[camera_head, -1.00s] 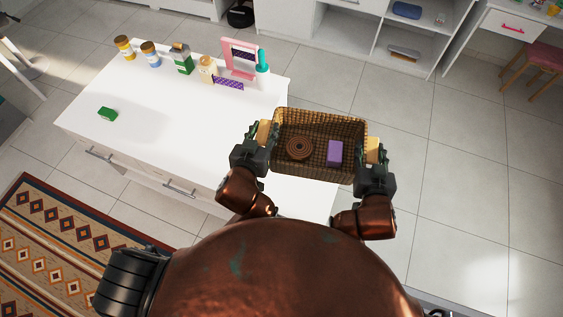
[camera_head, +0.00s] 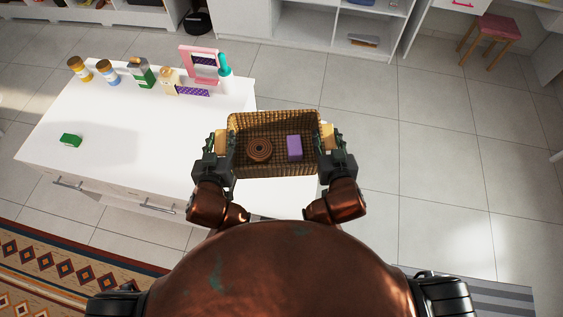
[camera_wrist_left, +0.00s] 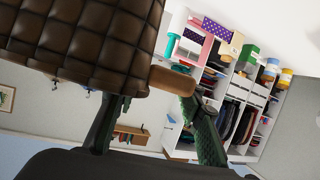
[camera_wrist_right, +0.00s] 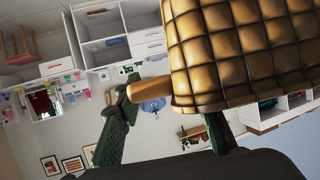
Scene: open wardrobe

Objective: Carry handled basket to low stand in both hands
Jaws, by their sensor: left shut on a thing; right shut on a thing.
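A brown woven basket (camera_head: 275,166) with wooden side handles is held level in front of me, over the right end of the white counter in the head view. A brown coiled round thing (camera_head: 260,150) and a purple block (camera_head: 294,148) lie inside it. My left gripper (camera_head: 219,147) is shut on the left handle, which shows in the left wrist view (camera_wrist_left: 172,80). My right gripper (camera_head: 331,146) is shut on the right handle, also in the right wrist view (camera_wrist_right: 134,88). The basket wall fills part of both wrist views. I cannot make out a low stand for certain.
A patterned rug (camera_head: 60,265) lies front left. Open tiled floor (camera_head: 450,170) is at right; a pink-topped stool (camera_head: 497,30) stands far right.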

